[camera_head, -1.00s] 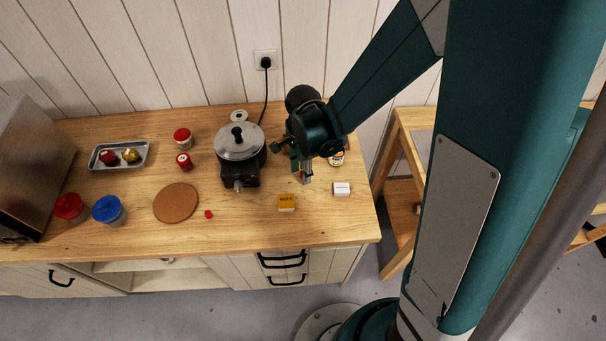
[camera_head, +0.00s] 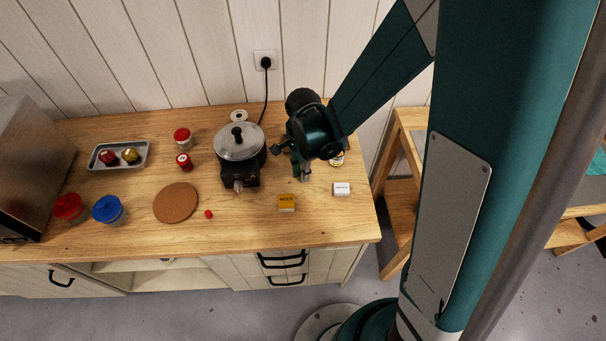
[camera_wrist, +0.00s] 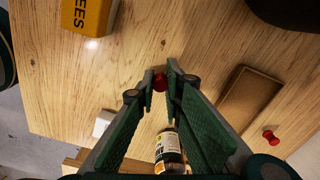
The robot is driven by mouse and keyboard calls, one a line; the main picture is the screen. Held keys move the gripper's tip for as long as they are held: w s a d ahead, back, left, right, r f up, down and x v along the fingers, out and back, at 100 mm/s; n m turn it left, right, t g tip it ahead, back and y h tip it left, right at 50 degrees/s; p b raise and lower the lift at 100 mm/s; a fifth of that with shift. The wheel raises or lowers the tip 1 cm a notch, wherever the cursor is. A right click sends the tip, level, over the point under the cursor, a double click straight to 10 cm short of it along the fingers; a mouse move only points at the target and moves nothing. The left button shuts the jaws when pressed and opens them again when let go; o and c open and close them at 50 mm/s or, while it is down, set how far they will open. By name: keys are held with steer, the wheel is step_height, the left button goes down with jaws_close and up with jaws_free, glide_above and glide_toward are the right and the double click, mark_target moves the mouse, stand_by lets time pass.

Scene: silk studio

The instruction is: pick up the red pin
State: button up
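In the wrist view, my gripper (camera_wrist: 160,80) has its fingertips close together, with a small red pin (camera_wrist: 160,83) between them. It appears to touch both fingertips. A second small red pin (camera_wrist: 271,136) lies on the wooden worktop at the right, near a brown block. In the head view, my gripper (camera_head: 305,174) is low over the right part of the worktop, and the pin between its fingers cannot be made out. A small red piece (camera_head: 208,214) lies by the cork mat (camera_head: 176,203).
A yellow box (camera_head: 287,203) and a white box (camera_head: 341,189) stand near the gripper. A labelled jar (camera_wrist: 168,150) and a brown block (camera_wrist: 248,96) are close too. A pot (camera_head: 239,143) on a burner stands left. The front worktop has free room.

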steer(key=shift+r, duration=0.15)
stand_by(0.3)
steer(key=shift+r, duration=4.85)
